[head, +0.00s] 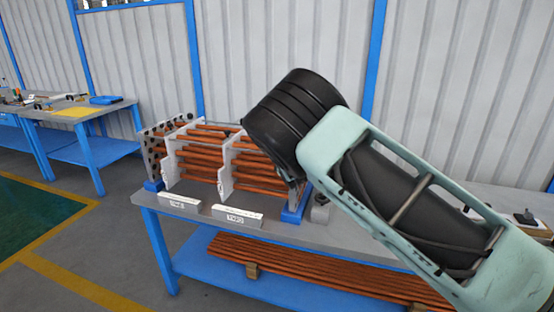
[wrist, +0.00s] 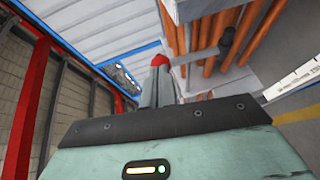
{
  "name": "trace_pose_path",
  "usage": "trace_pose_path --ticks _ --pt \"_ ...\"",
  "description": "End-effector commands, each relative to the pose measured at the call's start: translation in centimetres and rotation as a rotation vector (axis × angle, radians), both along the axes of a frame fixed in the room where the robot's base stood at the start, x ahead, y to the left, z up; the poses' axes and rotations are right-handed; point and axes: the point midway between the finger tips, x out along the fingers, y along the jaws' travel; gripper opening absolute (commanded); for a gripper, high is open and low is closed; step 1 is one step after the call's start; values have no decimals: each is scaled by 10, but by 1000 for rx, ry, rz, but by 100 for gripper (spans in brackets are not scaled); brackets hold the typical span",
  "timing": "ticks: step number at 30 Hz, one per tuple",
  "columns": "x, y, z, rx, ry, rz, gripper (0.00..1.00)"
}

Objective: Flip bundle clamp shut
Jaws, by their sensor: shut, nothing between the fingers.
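The copper tube bundle (head: 205,159) lies in white plates on the bench; its tubes also show in the wrist view (wrist: 246,38). In the wrist view, a thin grey bar (wrist: 203,54) with a dark knob (wrist: 227,40) at one end crosses in front of the tubes. It looks like the clamp's arm, but I cannot tell how far it is swung. My gripper (wrist: 160,62) is shut and empty, its red-tipped fingers together just left of the bar. Whether they touch it is unclear. In the head view my arm hides the bundle's right end and most of the gripper.
The blue-framed bench (head: 150,204) carries two white labelled blocks (head: 238,215) along its front. More copper tubes (head: 300,270) lie on its lower shelf. A perforated end plate (head: 155,150) stands at the bundle's left. Another workbench (head: 85,120) stands far left, with open floor between.

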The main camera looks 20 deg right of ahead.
Motion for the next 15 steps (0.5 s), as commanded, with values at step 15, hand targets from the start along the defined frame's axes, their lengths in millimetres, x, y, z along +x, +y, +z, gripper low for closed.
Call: trace_pose_path --ticks 15 --pt "35 -25 6 230 343 -3 0"
